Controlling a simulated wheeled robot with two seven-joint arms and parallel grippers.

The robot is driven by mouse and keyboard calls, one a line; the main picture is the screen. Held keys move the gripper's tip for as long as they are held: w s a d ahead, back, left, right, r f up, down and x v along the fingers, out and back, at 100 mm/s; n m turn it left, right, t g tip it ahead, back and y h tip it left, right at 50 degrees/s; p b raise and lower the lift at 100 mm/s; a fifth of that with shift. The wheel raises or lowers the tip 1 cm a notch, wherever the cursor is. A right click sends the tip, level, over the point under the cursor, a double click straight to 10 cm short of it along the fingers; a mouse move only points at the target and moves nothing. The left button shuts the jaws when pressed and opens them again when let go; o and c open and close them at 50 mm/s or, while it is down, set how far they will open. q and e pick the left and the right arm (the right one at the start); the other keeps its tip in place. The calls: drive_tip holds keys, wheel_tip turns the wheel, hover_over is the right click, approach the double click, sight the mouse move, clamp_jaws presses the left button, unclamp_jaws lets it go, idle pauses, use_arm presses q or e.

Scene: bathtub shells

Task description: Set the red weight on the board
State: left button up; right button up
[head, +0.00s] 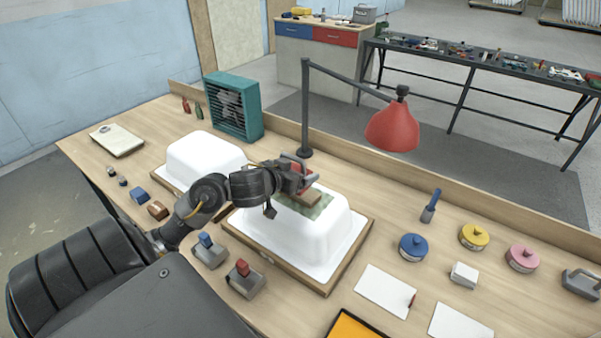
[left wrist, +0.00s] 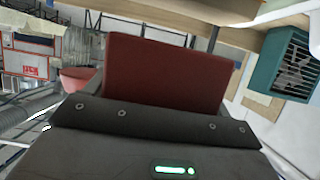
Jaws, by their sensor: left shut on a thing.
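The red weight (head: 301,170) is in my left gripper (head: 299,180), above the nearer white tub shell (head: 298,235). In the left wrist view its flat red face (left wrist: 165,75) fills the middle, close behind the dark gripper edge. A small brown board (head: 313,198) lies on a green patch (head: 318,209) on top of that shell. The weight is over or just behind the board; the gripper partly hides both, and I cannot tell whether they touch. My right gripper is not in view.
A second white shell (head: 205,158) stands behind my left arm. Blocks with blue (head: 206,241) and red (head: 243,268) tops stand in front. Round tins (head: 413,247) stand at right.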

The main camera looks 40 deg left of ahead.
use_arm(q)
drive_tip(key=shift+w+a+f+b, duration=0.1)
drive_tip(key=shift+a+f+b, duration=0.15)
drive_tip(key=shift+f+b, duration=0.5)
drive_tip(key=shift+w+a+f+b, duration=0.1)
drive_tip(key=shift+a+f+b, duration=0.15)
drive_tip(key=shift+f, duration=0.75)
drive_tip(key=shift+d, duration=0.1)
drive_tip(key=shift+s, duration=0.1)
drive_tip(key=o, duration=1.7)
drive_tip(key=shift+f, duration=0.3)
drive_tip(key=shift+c, duration=0.2)
drive_tip(key=o, duration=0.3)
drive_tip(key=shift+s+d+r, duration=0.1)
drive_tip(key=shift+s+r, duration=0.1)
